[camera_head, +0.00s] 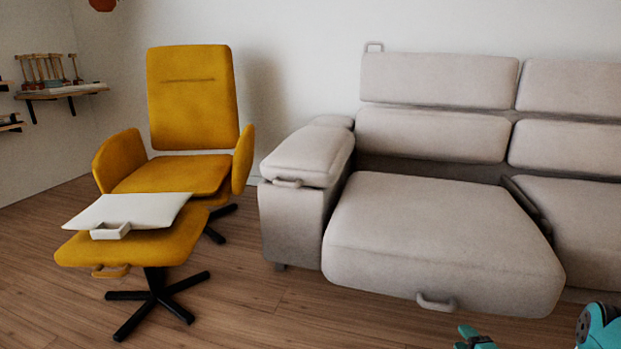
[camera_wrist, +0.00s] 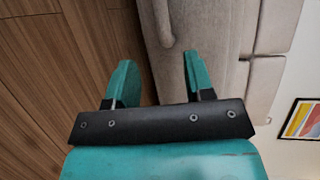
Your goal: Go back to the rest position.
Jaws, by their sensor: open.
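My gripper (camera_wrist: 156,80) shows in the wrist view with its two teal fingers apart and nothing between them. Past the fingers are the wooden floor and the grey sofa (camera_wrist: 215,30). In the head view only a small teal part of my gripper (camera_head: 476,338) shows at the bottom edge, in front of the sofa seat (camera_head: 440,240). Another teal part of my arm shows at the bottom right corner. The rest of the arm is out of the frame.
A wall shelf (camera_head: 62,92) holds small items. Wooden floor (camera_head: 250,310) is clear between footstool and sofa. A framed picture (camera_wrist: 302,118) hangs on the wall.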

